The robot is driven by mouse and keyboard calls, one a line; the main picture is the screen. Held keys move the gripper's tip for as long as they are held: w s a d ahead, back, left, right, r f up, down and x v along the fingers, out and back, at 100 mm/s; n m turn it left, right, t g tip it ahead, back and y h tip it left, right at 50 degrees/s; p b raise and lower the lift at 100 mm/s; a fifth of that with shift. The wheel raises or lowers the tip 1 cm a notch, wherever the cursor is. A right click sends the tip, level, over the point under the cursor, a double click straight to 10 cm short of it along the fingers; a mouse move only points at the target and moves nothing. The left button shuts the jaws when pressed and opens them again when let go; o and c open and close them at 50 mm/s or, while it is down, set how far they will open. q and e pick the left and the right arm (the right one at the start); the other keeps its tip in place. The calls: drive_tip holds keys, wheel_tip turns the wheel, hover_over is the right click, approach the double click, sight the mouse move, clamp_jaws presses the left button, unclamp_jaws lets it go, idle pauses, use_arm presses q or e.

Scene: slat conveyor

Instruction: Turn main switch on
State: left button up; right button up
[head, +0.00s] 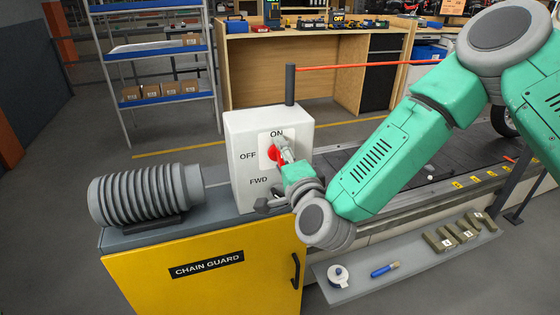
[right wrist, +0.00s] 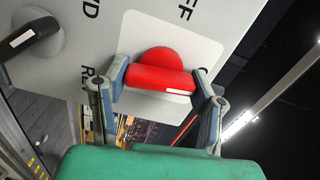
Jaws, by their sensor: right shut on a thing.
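The main switch is a red rotary handle (head: 273,153) on the front of a white control box (head: 240,130), with ON printed above it and OFF to its left. My right gripper (head: 280,152) is at this handle, its fingers partly covering it in the head view. In the right wrist view, the two fingers of my right gripper (right wrist: 163,82) are shut on opposite ends of the bar of the red handle (right wrist: 160,76). The bar lies crosswise there, roughly along the panel's up-down direction. A white mark shows on it. My left gripper is not in view.
A black lever (right wrist: 35,38) sits lower on the panel beside FWD. A ribbed grey motor (head: 145,195) stands left of the box, above the yellow chain guard (head: 205,275). The conveyor (head: 400,185) runs right, behind my arm.

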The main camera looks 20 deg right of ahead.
drive_tip(key=shift+d+f+m, duration=0.1)
drive_tip(key=shift+f+m, duration=0.05)
drive_tip(key=shift+m, duration=0.45)
drive_tip(key=shift+b, duration=0.3)
drive_tip(key=o, duration=1.1)
drive_tip(key=shift+s, duration=0.1)
drive_tip(key=shift+o, duration=0.3)
drive_tip(key=shift+d, duration=0.1)
drive_tip(key=s, duration=1.2)
drive_tip(key=shift+d, duration=0.25)
drive_tip(key=shift+f, duration=0.15)
